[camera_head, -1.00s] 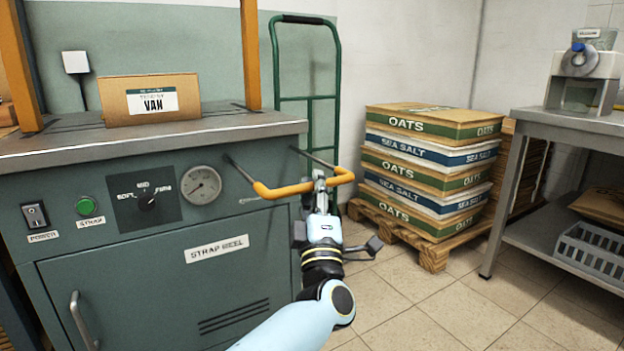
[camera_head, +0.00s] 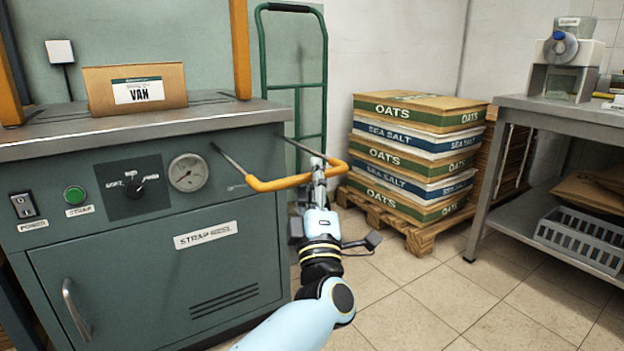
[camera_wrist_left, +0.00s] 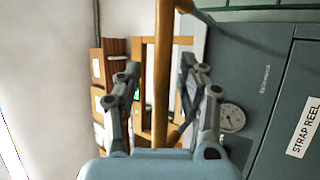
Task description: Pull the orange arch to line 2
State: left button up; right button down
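The orange arch (camera_head: 285,183) is a U-shaped bar on two thin metal rods that stand out from the grey-green strapping machine's front (camera_head: 130,250). My left gripper (camera_head: 318,170) is at the right part of its crossbar. In the left wrist view the orange bar (camera_wrist_left: 162,80) runs between the two fingers (camera_wrist_left: 160,68), one on each side. No line marks can be made out on the rods. My right gripper is out of view.
A green hand truck (camera_head: 262,60) leans behind. Stacked sacks (camera_head: 415,150) on a pallet and a steel table (camera_head: 560,112) are to the right. The floor in front is clear.

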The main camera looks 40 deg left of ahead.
pick_arm(q)
jog(key=v, duration=0.7)
dwell(0.3)
jog(key=shift+s+f, duration=0.15)
